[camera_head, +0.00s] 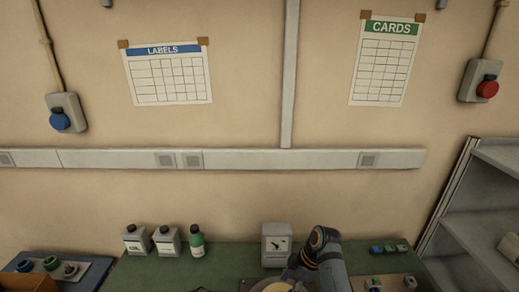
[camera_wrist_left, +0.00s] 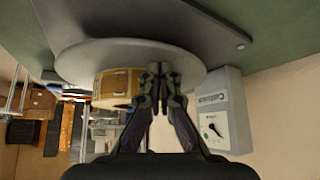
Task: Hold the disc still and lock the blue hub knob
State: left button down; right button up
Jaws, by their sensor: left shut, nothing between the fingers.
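A grey disc (camera_wrist_left: 85,62) fills the upper middle of the left wrist view, with a tan roll (camera_wrist_left: 115,86) against its face. My left gripper (camera_wrist_left: 160,70) is shut and empty, its fingertips in front of the disc by the roll; I cannot tell whether they touch it. In the head view a pale round part (camera_head: 275,286) is cut off at the bottom edge. An arm reaches in right of centre, apparently my right arm, with its gripper (camera_head: 291,277) close to that part; its fingers are too small to read. I cannot make out the blue hub knob.
A dial box (camera_head: 276,245) stands behind the disc and also shows in the left wrist view (camera_wrist_left: 222,110). Bottles (camera_head: 196,242) stand back left on the green table (camera_head: 230,262). Trays of small parts (camera_head: 394,284) lie at both sides. Grey shelves (camera_head: 480,205) stand at right.

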pick_arm(q)
jog(key=shift+f, duration=0.4)
jog(key=shift+s+f, duration=0.15)
jog(key=shift+f, duration=0.05)
pick_arm(e)
jog(key=shift+s, duration=0.1)
dwell(0.7)
